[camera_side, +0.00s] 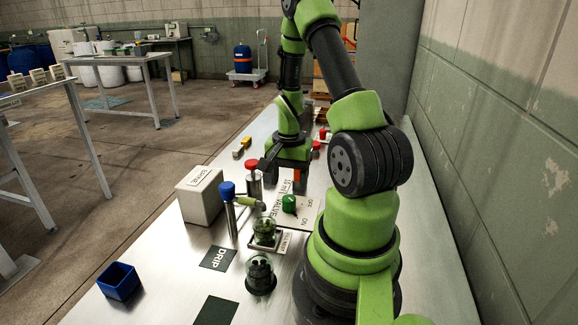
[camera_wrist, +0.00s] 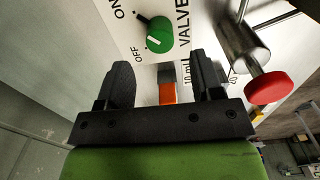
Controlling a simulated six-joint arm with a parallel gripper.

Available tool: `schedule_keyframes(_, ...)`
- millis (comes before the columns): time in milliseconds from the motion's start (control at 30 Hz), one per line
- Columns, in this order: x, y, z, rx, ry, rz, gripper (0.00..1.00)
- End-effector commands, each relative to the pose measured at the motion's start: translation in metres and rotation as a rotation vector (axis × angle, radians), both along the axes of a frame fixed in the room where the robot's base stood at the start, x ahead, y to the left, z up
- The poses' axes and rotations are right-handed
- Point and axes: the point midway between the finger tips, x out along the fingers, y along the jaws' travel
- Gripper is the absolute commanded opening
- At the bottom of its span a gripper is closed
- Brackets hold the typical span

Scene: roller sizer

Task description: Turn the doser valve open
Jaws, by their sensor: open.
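The doser valve is a green knob (camera_wrist: 158,36) on a pale panel marked VALVE, ON and OFF. A white line on the knob points roughly toward the OFF mark in the wrist view. The knob (camera_side: 289,203) also shows in the side view, on the panel (camera_side: 303,215) lying on the bench. My gripper (camera_wrist: 161,76) is open, its two dark fingers apart and the knob beyond their tips, not between them. In the side view my gripper (camera_side: 284,178) is above the bench, farther back than the knob.
A small orange and grey piece (camera_wrist: 167,88) shows between my fingers. A red-capped metal post (camera_wrist: 269,88) stands close on the right. A blue-topped post (camera_side: 227,190), a white box (camera_side: 199,197), glass-domed parts (camera_side: 264,232) and a blue bin (camera_side: 119,281) stand nearby.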

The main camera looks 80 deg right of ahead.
Motion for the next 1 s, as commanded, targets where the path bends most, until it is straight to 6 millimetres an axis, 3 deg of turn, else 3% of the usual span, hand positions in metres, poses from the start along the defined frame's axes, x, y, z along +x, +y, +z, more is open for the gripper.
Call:
schedule_keyframes(233,0.000,0.000,0.033,-0.001,-0.001,-0.001,0.60)
schedule_keyframes(867,0.001,0.001,0.040,-0.001,-0.001,0.004,0.60)
schedule_keyframes(1000,0.016,0.012,0.062,-0.035,-0.035,0.082,0.60)
